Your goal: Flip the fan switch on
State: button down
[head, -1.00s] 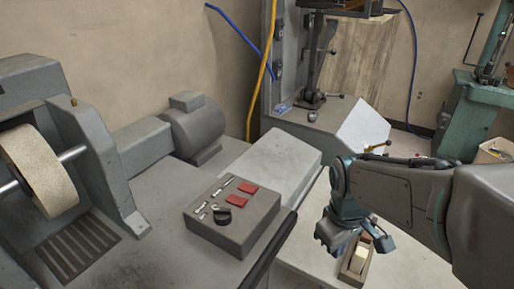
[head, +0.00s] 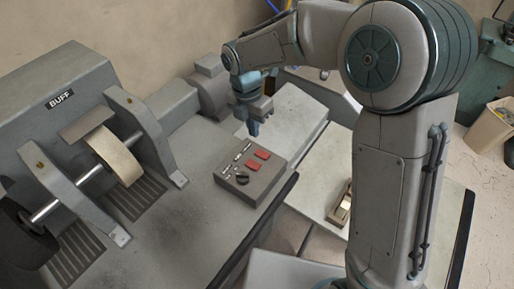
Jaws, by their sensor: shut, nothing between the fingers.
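A grey control box (head: 270,178) sits on the machine bench in the head view. I cannot read which control is the fan switch, nor whether any is on. My gripper (head: 253,130) points down, shut and empty, just above and behind the box's far edge. It appears apart from the switches.
A grey buffing machine marked BUFF (head: 60,100), with a pale wheel (head: 112,157) on a shaft, stands at left. A grey motor (head: 212,92) is behind the box. Bare bench lies left of and in front of the box. A small wooden tray (head: 341,208) is at right.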

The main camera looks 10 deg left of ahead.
aim_at(258, 166)
jog(key=shift+a+r+n, duration=0.1)
jog(key=shift+a+n, duration=0.15)
jog(key=shift+n, duration=0.05)
jog(key=f+p, duration=0.1)
jog(key=f, duration=0.3)
jog(key=d+f, duration=0.1)
jog(key=f, duration=0.4)
jog(key=f+p, duration=0.1)
jog(key=f, duration=0.4)
jog(key=shift+s+d+p, duration=0.3)
